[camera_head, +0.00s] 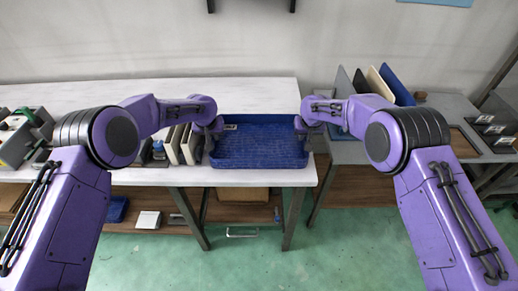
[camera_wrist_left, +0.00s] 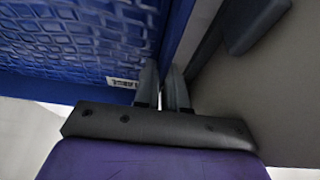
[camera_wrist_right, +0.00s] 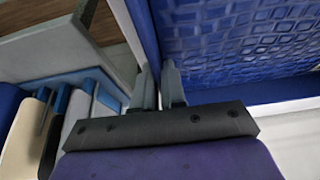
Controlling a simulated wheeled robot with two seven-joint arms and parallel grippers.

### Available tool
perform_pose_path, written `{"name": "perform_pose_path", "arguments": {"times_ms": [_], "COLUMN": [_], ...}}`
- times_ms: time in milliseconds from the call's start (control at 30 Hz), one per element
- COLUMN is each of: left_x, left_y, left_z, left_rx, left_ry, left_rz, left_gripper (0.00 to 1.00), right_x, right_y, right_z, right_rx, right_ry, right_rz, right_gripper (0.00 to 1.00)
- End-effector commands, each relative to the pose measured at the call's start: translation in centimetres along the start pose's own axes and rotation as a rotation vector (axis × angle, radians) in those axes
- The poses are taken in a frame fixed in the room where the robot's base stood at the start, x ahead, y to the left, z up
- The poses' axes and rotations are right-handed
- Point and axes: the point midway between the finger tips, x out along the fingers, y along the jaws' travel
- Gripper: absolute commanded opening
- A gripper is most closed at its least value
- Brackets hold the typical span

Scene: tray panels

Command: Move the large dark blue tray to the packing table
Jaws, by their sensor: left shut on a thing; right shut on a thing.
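The large dark blue tray (camera_head: 262,150) is at the right end of the white table, in the middle of the head view. Its textured floor also shows in the left wrist view (camera_wrist_left: 75,40) and the right wrist view (camera_wrist_right: 240,40). My left gripper (camera_head: 216,128) is shut on the tray's left wall; its fingers (camera_wrist_left: 162,88) straddle the rim. My right gripper (camera_head: 302,126) is shut on the tray's right wall, with its fingers (camera_wrist_right: 158,88) on either side of the rim. I cannot tell whether the tray touches the table.
The white table (camera_head: 250,92) has upright panels (camera_head: 185,145) just left of the tray. A grey table (camera_head: 345,150) stands to the right across a narrow gap, with upright panels (camera_head: 396,86) at its back and a brown-floored tray (camera_head: 463,143). Green floor (camera_head: 250,265) is clear in front.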

Motion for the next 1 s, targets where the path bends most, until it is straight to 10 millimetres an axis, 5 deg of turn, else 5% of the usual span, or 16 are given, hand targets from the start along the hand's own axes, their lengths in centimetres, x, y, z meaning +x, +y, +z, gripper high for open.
{"name": "perform_pose_path", "arguments": {"times_ms": [33, 100, 467, 800, 1000], "left_x": [0.1, 0.0, -1.0, -9.1, -11.7], "left_y": [-0.3, -0.2, -0.1, -0.1, -0.1], "left_z": [0.0, 0.0, -0.1, -0.1, 0.0], "left_rx": [-0.001, 0.0, 0.001, 0.0, 0.0], "left_ry": [0.0, -0.001, 0.002, 0.003, 0.001], "left_rz": [-0.004, -0.003, -0.001, -0.002, -0.002], "left_gripper": [0.21, 0.36, 0.36, 0.36, 0.36], "right_x": [0.1, 0.0, -0.1, 0.0, -0.1], "right_y": [0.2, 0.1, 0.0, 0.0, 0.0], "right_z": [0.0, -0.1, 0.0, 0.0, 0.0], "right_rx": [0.0, 0.0, 0.0, 0.0, 0.0], "right_ry": [0.002, 0.001, 0.001, 0.001, 0.001], "right_rz": [0.003, 0.002, 0.0, 0.0, 0.0], "right_gripper": [0.21, 0.36, 0.36, 0.36, 0.36]}}
